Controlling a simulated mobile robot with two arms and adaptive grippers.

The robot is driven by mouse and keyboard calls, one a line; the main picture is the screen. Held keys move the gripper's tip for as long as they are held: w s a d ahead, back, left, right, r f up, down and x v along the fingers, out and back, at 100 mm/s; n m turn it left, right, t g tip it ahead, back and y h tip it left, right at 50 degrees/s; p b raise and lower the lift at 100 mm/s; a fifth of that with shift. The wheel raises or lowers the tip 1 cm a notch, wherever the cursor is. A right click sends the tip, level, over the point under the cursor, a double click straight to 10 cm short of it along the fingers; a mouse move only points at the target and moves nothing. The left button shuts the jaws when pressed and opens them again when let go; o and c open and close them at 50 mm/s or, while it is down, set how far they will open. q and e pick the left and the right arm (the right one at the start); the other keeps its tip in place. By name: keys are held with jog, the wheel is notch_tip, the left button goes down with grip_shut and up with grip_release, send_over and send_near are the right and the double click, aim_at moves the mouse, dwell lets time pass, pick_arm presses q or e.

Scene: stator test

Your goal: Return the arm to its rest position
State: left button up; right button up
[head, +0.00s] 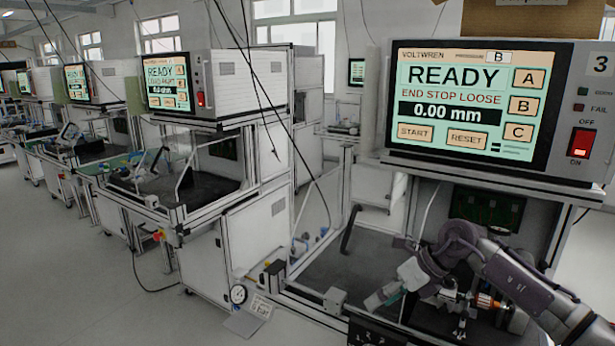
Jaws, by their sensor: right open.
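My right arm (510,272) comes in from the lower right and reaches over the dark bench of the nearest station. My right gripper (388,292) is open, low over the bench, left of the arm's bent wrist. I see no object between its fingers. A metal part with orange and copper colouring (486,300) shows beyond and below the arm, partly hidden by it. Whether it touches the arm cannot be told. My left gripper is not in view.
The tester screen (468,100) above reads READY, END STOP LOOSE, 0.00 mm. A red lit switch (581,142) is beside it. A black curved handle (351,228) stands at the bench's left. Open floor (90,300) lies left.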

jog(key=s+a+r+m+t+y, duration=0.3)
jog(key=a+m+t+y, duration=0.15)
jog(key=a, duration=0.35)
jog(key=s+a+r+m+t+y, duration=0.2)
jog(key=a+r+m+t+y, duration=0.15)
jog(key=a+y, duration=0.35)
jog(key=s+d+f+m+t+h, duration=0.1)
jog(key=d+f+m+t+h, duration=0.1)
jog(key=d+m+t+h, duration=0.6)
jog(key=d+f+m+t+h, duration=0.1)
jog(key=d+f+m+h, duration=0.3)
jog(key=m, duration=0.8)
jog(key=s+d+f+m+g+h, duration=0.4)
jog(key=s+f+m+h, duration=0.2)
jog(key=f+m+h, duration=0.15)
jog(key=s+d+f+m+g, duration=0.25)
jog(key=s+f+g, duration=0.4)
jog(key=s, duration=0.55)
jog(key=s+d+f+m+g, duration=0.1)
jog(key=s+f+m+g, duration=0.35)
jog(key=s, duration=0.85)
notch_tip(320, 180, down, 25)
jog(key=n+g, duration=0.2)
jog(key=s+d+f+g, duration=0.1)
jog(key=s+d+f, duration=0.2)
jog(key=s+f, duration=1.4)
notch_tip(320, 180, down, 2)
jog(key=shift+s+f+y, duration=0.2)
jog(key=shift+s+y, duration=0.1)
